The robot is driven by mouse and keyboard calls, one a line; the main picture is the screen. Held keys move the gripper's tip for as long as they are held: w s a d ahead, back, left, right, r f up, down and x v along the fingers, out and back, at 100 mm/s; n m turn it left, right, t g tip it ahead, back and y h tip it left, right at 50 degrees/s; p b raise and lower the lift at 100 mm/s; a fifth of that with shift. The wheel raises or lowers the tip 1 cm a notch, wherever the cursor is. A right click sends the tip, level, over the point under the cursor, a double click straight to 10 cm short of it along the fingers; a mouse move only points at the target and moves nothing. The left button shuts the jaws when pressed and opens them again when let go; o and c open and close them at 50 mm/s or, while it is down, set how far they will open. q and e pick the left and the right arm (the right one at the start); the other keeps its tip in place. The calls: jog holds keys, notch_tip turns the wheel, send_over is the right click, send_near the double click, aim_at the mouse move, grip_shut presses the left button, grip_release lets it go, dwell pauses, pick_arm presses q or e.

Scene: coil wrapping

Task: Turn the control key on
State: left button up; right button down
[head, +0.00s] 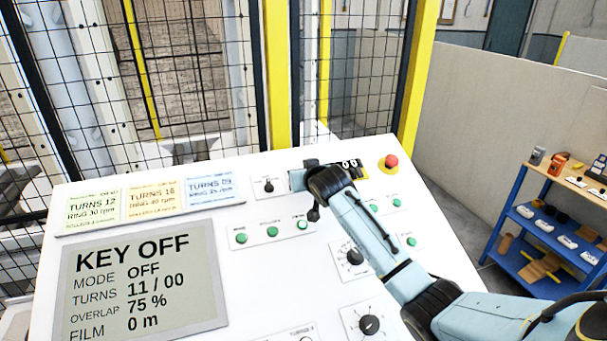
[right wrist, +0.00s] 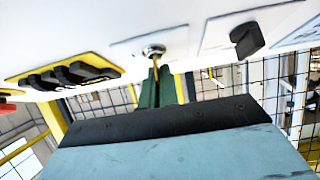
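The control key (right wrist: 156,62) is a thin brass-coloured piece in a round metal lock (right wrist: 153,50) on a pale plate, seen in the right wrist view. My right gripper (right wrist: 158,90) has its two dark green fingers close together on the key. In the head view my right gripper (head: 299,179) is at the upper middle of the white console (head: 200,262), and it hides the key and lock. The console screen (head: 145,285) reads KEY OFF, MODE OFF, TURNS 11 / 00, OVERLAP 75 %, FILM 0 m. My left gripper is not in view.
A black selector (head: 268,185) is left of the gripper. Green buttons (head: 272,231) and a dial (head: 354,257) lie nearer. A mesh fence (head: 195,70) stands behind; a blue shelf (head: 550,225) is far right.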

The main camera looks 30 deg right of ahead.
jog(key=shift+m, duration=0.3)
jog(key=shift+m+g+h, duration=0.3)
jog(key=shift+m+h, duration=0.6)
jog(key=shift+m, duration=0.3)
jog(key=m+g+h+b, duration=0.1)
jog(key=m+b, duration=0.1)
jog(key=m, duration=0.1)
jog(key=shift+f+h, duration=0.15)
jog(key=shift+h, duration=0.25)
jog(key=m+g+h+b, duration=0.2)
jog(key=m+g+b, duration=0.1)
jog(key=m+b, duration=0.1)
jog(key=shift+d+m+g, duration=0.1)
jog(key=shift+m+g, duration=0.2)
jog(key=shift+m, duration=0.3)
jog(key=m+g+b, duration=0.2)
jog(key=m, duration=0.1)
jog(key=shift+s+h, duration=0.1)
jog(key=shift+h, duration=0.3)
jog(key=m+g+b, duration=0.1)
jog(key=m+g, duration=0.1)
jog(key=shift+s+d+m+b, duration=0.1)
jog(key=shift+m+b, duration=0.2)
jog(key=shift+b, duration=0.05)
jog(key=shift+m+g+b, duration=0.45)
jog(key=shift+m+g, duration=0.65)
jog(key=shift+m, duration=0.3)
jog(key=shift+s, duration=0.1)
